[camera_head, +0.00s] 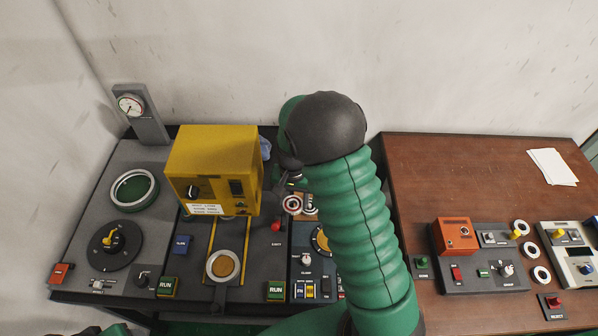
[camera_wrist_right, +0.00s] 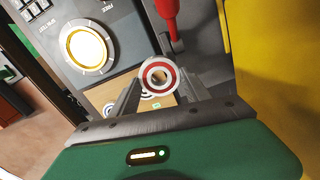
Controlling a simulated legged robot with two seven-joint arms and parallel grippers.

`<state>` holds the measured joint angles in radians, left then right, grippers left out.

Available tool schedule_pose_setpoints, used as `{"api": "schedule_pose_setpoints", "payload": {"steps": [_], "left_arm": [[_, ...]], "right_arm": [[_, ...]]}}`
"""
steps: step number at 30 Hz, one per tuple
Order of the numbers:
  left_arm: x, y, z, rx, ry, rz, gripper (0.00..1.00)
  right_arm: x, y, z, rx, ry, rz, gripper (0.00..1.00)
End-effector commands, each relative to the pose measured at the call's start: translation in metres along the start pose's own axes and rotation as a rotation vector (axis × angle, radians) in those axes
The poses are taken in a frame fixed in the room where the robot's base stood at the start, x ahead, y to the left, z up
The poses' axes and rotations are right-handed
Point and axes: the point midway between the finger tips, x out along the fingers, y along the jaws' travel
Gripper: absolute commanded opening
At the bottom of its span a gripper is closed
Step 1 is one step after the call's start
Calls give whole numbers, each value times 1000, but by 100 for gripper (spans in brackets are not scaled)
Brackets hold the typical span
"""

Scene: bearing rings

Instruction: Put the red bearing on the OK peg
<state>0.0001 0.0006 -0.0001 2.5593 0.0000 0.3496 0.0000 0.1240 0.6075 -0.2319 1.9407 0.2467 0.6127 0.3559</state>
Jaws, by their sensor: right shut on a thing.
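The red bearing (camera_head: 291,204) is a small ring with a red band between pale metal rims. My right gripper (camera_wrist_right: 155,88) is shut on it, and the bearing (camera_wrist_right: 158,76) shows face-on between the fingers in the right wrist view. In the head view my right arm comes up from the bottom, and the bearing is just left of its green sleeve, over the dark console. I cannot make out an OK peg or its label; the arm hides part of the console. My left gripper is not in view.
A yellow box (camera_head: 212,165) stands close left of the bearing. A red-knobbed lever (camera_head: 276,226) is just below it; it also shows in the right wrist view (camera_wrist_right: 168,15). A brown table (camera_head: 450,170) at right carries an orange box (camera_head: 456,236) and several white rings (camera_head: 532,250).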

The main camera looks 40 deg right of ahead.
Motion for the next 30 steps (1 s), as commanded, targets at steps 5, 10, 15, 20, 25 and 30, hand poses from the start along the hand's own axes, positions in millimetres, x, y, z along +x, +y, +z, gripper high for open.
{"api": "schedule_pose_setpoints", "payload": {"steps": [5,10,15,20,25,30], "left_arm": [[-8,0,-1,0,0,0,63],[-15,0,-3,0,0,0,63],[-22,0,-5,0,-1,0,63],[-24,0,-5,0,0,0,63],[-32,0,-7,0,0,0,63],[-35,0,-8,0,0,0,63]], "right_arm": [[0,7,-37,6,3,-1,8],[6,12,-83,5,2,0,8],[11,16,-127,3,-1,2,8],[13,19,-148,2,0,1,8],[29,21,-154,-1,-4,3,8],[49,20,-156,0,1,1,8]]}}
